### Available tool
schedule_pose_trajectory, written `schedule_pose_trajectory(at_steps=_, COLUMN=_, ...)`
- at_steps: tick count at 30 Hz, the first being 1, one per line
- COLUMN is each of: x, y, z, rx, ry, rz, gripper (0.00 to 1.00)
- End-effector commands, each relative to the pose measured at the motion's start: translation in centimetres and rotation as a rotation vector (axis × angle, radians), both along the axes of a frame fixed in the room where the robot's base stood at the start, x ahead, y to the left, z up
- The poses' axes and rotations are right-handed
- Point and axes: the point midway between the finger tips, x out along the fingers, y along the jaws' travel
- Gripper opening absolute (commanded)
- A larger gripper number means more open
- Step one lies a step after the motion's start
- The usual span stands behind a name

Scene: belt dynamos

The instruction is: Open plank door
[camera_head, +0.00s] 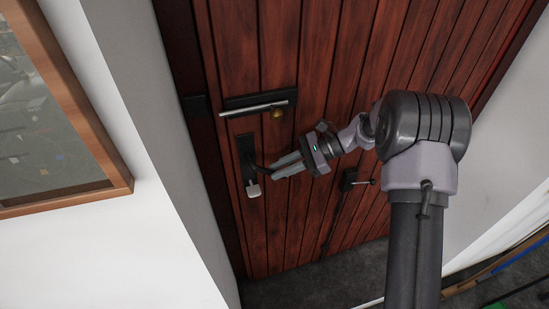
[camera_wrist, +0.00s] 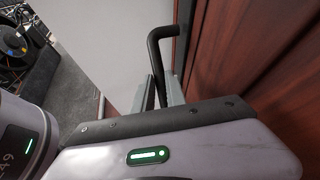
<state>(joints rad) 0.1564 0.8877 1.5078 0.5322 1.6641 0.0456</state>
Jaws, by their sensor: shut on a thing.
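The plank door (camera_head: 330,60) is dark reddish-brown with vertical boards and fills the middle of the head view. It also shows on the right of the wrist view (camera_wrist: 270,60). A black bent lever handle (camera_wrist: 156,50) stands out from the door; its backplate (camera_head: 246,148) is near the door's left edge. My gripper (camera_head: 276,167) reaches in from the right at this handle. In the wrist view my fingers (camera_wrist: 161,92) are on either side of the handle's bar, shut on it. The fingers hide part of the handle in the head view. The door looks closed in its frame.
A silver slide bolt (camera_head: 252,109) with a brass knob sits above the handle. A pale padlock-like piece (camera_head: 253,190) hangs below it. A small black latch (camera_head: 350,180) is lower right. A grey-white wall (camera_head: 130,90) and framed picture (camera_head: 120,175) stand left.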

Motion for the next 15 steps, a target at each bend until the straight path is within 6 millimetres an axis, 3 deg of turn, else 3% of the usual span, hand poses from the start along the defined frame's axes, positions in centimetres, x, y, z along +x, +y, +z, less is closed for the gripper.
schedule_pose_trajectory(at_steps=3, x=-3.5, y=-1.7, z=-0.3, rx=-0.008, ry=0.008, rz=0.046, gripper=0.00)
schedule_pose_trajectory(at_steps=15, x=-13.8, y=-7.8, z=0.0, rx=-0.006, ry=0.006, rz=0.197, gripper=0.00)
